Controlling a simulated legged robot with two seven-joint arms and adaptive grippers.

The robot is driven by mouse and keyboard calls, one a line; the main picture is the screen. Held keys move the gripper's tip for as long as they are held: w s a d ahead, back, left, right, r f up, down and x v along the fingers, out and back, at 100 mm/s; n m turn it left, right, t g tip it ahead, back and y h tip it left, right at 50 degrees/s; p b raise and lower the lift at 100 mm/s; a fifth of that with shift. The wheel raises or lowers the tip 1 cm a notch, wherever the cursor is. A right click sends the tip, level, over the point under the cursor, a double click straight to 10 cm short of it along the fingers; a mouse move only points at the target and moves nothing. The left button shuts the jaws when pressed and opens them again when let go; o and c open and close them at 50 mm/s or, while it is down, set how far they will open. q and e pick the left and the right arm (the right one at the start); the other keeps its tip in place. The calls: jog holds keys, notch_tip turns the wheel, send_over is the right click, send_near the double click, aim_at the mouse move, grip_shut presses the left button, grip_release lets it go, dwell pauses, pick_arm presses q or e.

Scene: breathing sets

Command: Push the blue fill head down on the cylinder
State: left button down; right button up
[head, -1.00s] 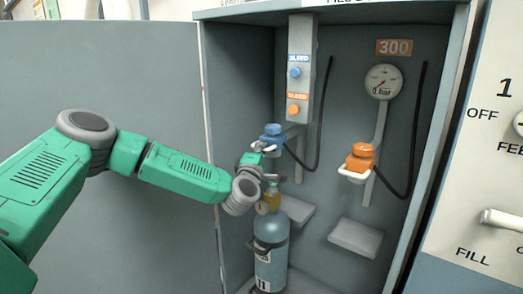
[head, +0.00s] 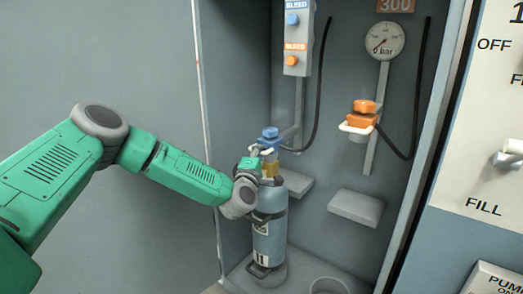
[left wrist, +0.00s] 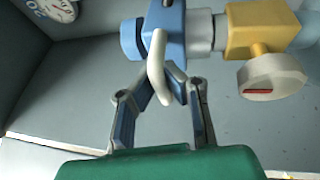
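The blue fill head (head: 269,137) sits over the brass-coloured valve (head: 271,169) of the blue-grey cylinder (head: 268,238), which stands upright in the cabinet. In the left wrist view the blue fill head (left wrist: 172,32) meets a grey collar beside the yellow valve (left wrist: 262,30), with no clear gap; whether it is fully seated I cannot tell. My left gripper (head: 262,158) is at the fill head's side. In the left wrist view its fingertips (left wrist: 163,86) close around the fill head's white handle (left wrist: 157,65). My right gripper is not in view.
An orange fill head (head: 362,112) hangs at the right, under a pressure gauge (head: 384,41). A bleed panel (head: 298,38) is above, with a black hose. A grey shelf (head: 355,207) juts from the back wall. An empty round holder (head: 328,286) is at the cabinet floor.

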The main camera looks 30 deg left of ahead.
pick_arm(q)
jog(key=shift+s+a+f, duration=0.15)
jog(key=shift+a+f, duration=0.25)
jog(key=shift+a, duration=0.25)
jog(key=c, duration=1.6)
grip_release()
jog(key=shift+a, duration=0.1)
jog(key=shift+a+f, duration=0.15)
jog(key=shift+a, duration=0.05)
jog(key=v, duration=1.2)
jog(key=shift+d, duration=0.2)
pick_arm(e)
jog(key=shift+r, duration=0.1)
pick_arm(q)
jog(key=shift+a, duration=0.25)
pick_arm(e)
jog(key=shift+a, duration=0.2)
